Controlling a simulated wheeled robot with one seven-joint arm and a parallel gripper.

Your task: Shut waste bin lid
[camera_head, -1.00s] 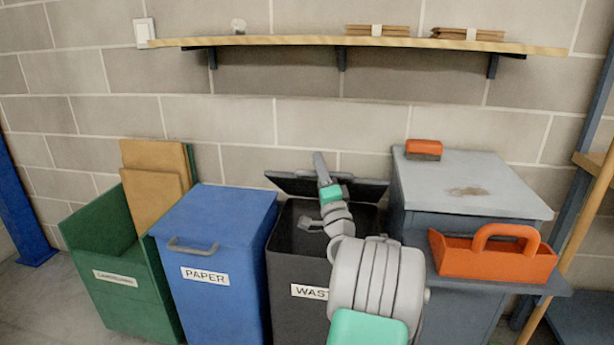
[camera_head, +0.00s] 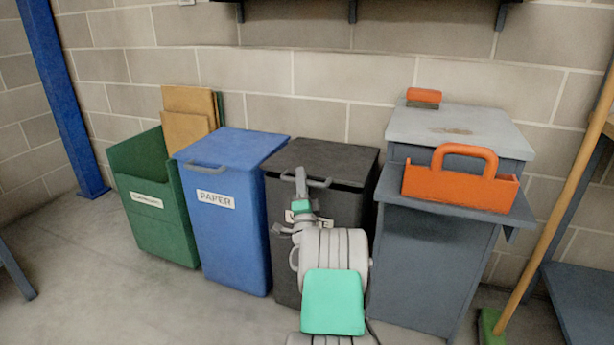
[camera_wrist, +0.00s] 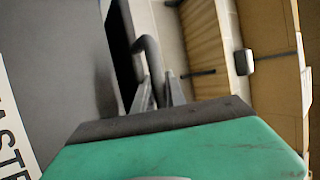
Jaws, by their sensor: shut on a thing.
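The waste bin (camera_head: 345,210) is a dark grey box with a white label, partly hidden by my arm. Its dark lid (camera_head: 325,160) lies down over the opening, close to level. A dark band shows under its front edge, and I cannot tell if it sits fully flush. A grey bar handle (camera_head: 322,183) is at the lid's front edge. My gripper (camera_head: 300,178) is shut on this handle. The wrist view shows the handle (camera_wrist: 148,58) between the fingers, with the bin front (camera_wrist: 55,70) at the left.
The blue paper bin (camera_head: 225,225) and green cardboard bin (camera_head: 155,215) stand to the left. A grey cabinet (camera_head: 425,265) on the right carries an orange tool caddy (camera_head: 460,190) and an orange-topped brush (camera_head: 423,97). A broom (camera_head: 550,210) leans farther right. Floor at the front left is clear.

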